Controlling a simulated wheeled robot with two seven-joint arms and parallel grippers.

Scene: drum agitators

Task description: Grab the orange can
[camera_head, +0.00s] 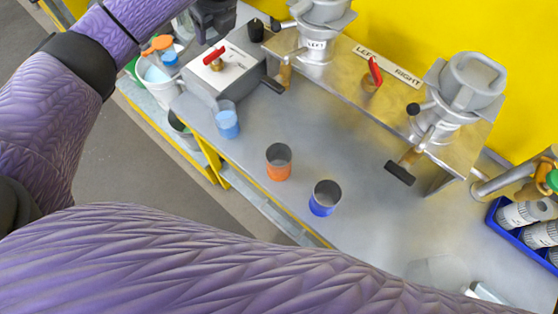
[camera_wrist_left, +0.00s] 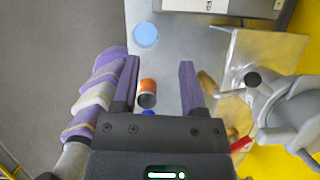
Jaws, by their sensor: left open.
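The orange can (camera_head: 279,168) is an open-topped cup with a grey upper part and an orange lower band, upright on the grey bench between a light blue can (camera_head: 228,124) and a blue can (camera_head: 325,200). My left gripper (camera_head: 215,38) is at the top left in the head view, apart from the cans. In the left wrist view its fingers (camera_wrist_left: 160,85) are open and empty, and the orange can (camera_wrist_left: 147,92) shows between them, further away on the bench. The blue can is mostly hidden behind the gripper there. My right gripper is not visible.
A grey box with a red handle (camera_head: 217,65) and a metal shelf with two agitators (camera_head: 465,88) stand behind the cans. A blue crate of bottles (camera_head: 527,233) is at right. A faint clear vessel (camera_head: 437,272) stands lower right. The bench around the orange can is clear.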

